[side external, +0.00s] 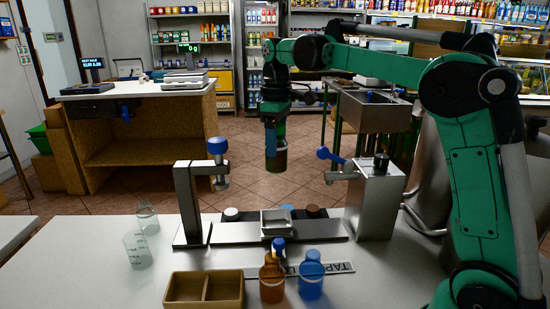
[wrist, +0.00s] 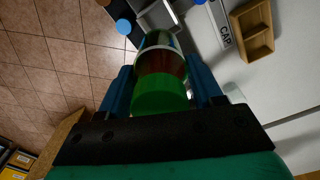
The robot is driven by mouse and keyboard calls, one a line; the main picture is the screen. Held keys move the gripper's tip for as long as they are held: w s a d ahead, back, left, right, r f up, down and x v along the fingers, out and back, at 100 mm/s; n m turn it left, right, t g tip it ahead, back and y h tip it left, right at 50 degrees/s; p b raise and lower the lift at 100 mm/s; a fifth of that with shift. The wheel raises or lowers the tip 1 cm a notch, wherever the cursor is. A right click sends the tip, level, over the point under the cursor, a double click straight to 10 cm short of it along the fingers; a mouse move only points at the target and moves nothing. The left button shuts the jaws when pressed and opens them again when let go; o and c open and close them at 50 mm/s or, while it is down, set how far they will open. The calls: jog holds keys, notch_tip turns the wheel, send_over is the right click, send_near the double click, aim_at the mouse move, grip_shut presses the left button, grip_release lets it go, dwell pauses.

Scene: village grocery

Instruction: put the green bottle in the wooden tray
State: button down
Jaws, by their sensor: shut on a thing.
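The green bottle (side external: 275,160) hangs upright from my gripper (side external: 272,122) in the side view, in the air beyond the far edge of the white counter. In the wrist view the bottle (wrist: 160,95) lies between the two blue fingers of my gripper (wrist: 163,82), which is shut on it. It shows a bright green end, a dark red band and a pale ring. The wooden tray (side external: 204,303) stands at the near edge of the counter, with two empty compartments. It also shows at the upper right of the wrist view (wrist: 272,40), apart from the bottle.
A brown container (side external: 272,285) and a blue container (side external: 311,287) stand right of the tray. Clear beakers (side external: 137,250) stand to its left. A metal stand with a blue knob (side external: 186,205) and a steel box (side external: 377,200) flank a small grey tray (side external: 275,223) between my gripper and the wooden tray.

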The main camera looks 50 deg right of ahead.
notch_tip(320, 180, up, 5)
jog(key=shift+f, duration=0.15)
jog(key=shift+a, duration=0.15)
jog(key=a+f+n, duration=0.2)
jog(key=a+f, duration=0.5)
jog(key=a, duration=0.5)
jog(key=a+f+n, duration=0.3)
jog(key=a+f, duration=0.4)
jog(key=a, duration=0.4)
jog(key=shift+a+f, duration=0.15)
jog(key=shift+f, duration=2.9)
jog(key=shift+s+f, duration=0.1)
jog(key=shift+f, duration=0.3)
jog(key=shift+c, duration=0.3)
grip_release()
jog(key=shift+o, duration=0.3)
